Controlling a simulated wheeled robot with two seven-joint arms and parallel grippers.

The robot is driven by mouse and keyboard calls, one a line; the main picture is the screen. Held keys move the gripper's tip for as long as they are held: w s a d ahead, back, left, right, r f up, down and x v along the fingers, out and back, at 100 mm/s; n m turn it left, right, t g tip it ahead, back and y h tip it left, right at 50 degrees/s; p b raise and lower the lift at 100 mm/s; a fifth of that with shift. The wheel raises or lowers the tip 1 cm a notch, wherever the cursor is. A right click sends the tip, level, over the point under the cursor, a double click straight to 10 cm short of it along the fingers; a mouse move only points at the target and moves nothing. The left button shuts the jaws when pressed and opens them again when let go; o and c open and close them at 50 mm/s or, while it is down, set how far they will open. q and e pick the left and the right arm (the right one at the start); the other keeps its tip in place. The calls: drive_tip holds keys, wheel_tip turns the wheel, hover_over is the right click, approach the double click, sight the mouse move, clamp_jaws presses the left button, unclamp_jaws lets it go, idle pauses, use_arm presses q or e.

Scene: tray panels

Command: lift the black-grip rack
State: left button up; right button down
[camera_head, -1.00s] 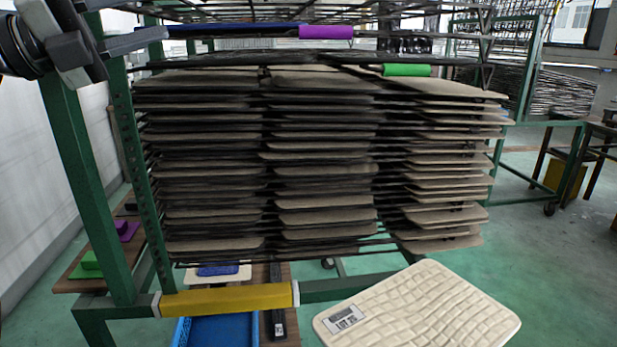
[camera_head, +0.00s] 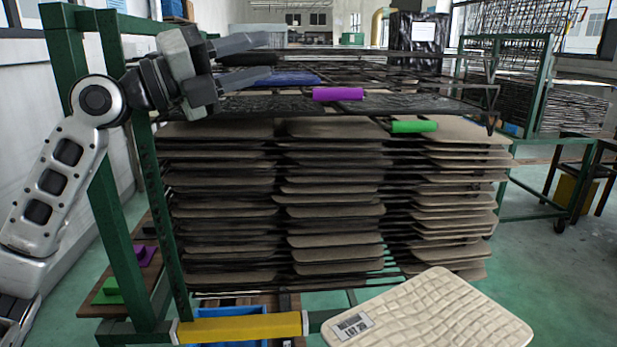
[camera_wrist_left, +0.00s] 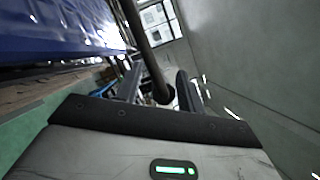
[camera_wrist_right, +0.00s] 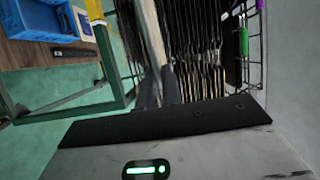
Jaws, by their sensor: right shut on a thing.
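The black-grip rack (camera_head: 365,62) is a dark wire rack at the top of the stack, mostly seen edge-on. Its black grip (camera_head: 247,59) lies at its near left edge. My left gripper (camera_head: 262,60) is open, with its fingers on either side of the black grip. The left wrist view shows a dark bar (camera_wrist_left: 148,48) between the parted fingers (camera_wrist_left: 160,88). My right gripper (camera_wrist_right: 163,88) is out of the head view; its wrist view shows its fingers shut on the edge of a cream quilted panel (camera_wrist_right: 152,35). That panel, with a lot label, also shows in the head view (camera_head: 440,305).
Below are racks with a blue grip (camera_head: 288,78), a purple grip (camera_head: 338,94) and a green grip (camera_head: 414,127). Tan panels (camera_head: 330,190) fill the green frame (camera_head: 110,200). A yellow bar (camera_head: 240,327) crosses its foot.

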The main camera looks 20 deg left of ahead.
use_arm(q)
clamp_jaws()
